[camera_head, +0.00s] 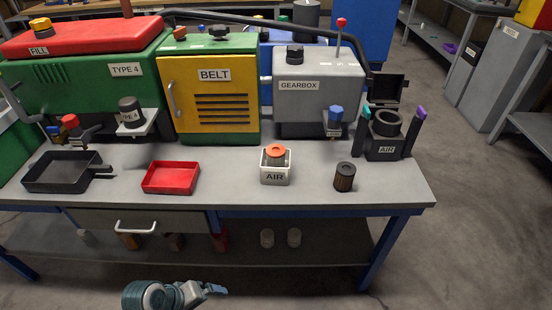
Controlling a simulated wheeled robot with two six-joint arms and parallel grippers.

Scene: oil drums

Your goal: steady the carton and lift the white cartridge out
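A small white open carton (275,179) labelled AIR stands on the grey workbench, right of its middle. A cartridge (275,150) with an orange-red ring on top and a paler body sticks up out of the carton; its lower part is hidden by the carton walls. My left gripper (217,290) is low at the bottom edge, in front of the bench and well away from the carton. Its finger gap is too small to judge. My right gripper is out of view.
A dark brown cartridge (344,177) stands right of the carton. Behind it is a black AIR housing (386,148) with an open lid and upright clips. A red tray (171,178) and a black pan (65,172) lie left. Machines line the bench's back.

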